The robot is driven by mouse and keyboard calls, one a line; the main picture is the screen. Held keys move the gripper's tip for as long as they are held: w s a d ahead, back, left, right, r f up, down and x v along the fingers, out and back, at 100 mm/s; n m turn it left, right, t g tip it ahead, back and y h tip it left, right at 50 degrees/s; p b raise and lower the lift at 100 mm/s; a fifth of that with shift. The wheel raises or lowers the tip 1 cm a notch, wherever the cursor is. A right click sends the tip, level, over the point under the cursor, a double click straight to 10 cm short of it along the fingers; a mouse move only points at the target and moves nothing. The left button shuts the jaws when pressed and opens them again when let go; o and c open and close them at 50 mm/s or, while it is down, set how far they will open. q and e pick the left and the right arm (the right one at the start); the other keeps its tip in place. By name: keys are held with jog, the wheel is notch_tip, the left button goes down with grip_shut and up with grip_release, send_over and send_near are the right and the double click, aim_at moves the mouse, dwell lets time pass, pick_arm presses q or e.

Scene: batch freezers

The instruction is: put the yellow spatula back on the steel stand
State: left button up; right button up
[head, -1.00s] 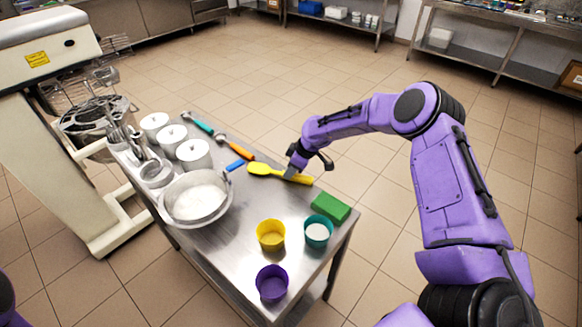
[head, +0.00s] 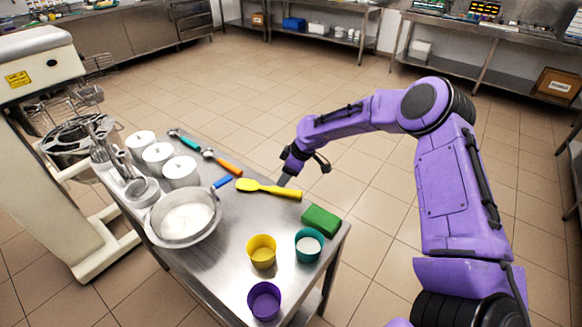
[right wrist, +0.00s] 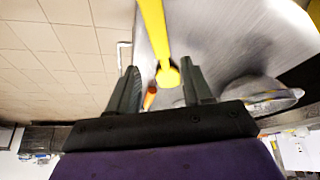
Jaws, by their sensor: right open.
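The yellow spatula (head: 268,189) lies flat on the steel-topped stand (head: 232,245), near its far right edge. Its broad end points left and its handle points right, towards the green block. My right gripper (head: 284,181) is just beyond the handle in the head view. In the right wrist view the right gripper (right wrist: 162,90) is open, with the end of the yellow spatula (right wrist: 154,30) showing between its fingers. Neither finger seems to touch it. My left gripper is out of view.
A green block (head: 321,221), yellow cup (head: 261,252), teal cup (head: 308,245) and purple cup (head: 264,300) stand at the near right. A pan (head: 183,217), white-lidded canisters (head: 180,172) and an orange-handled tool (head: 228,166) are at left. The middle of the top is clear.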

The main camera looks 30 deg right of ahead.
jog(key=v, duration=0.7)
jog(key=shift+s, duration=0.1)
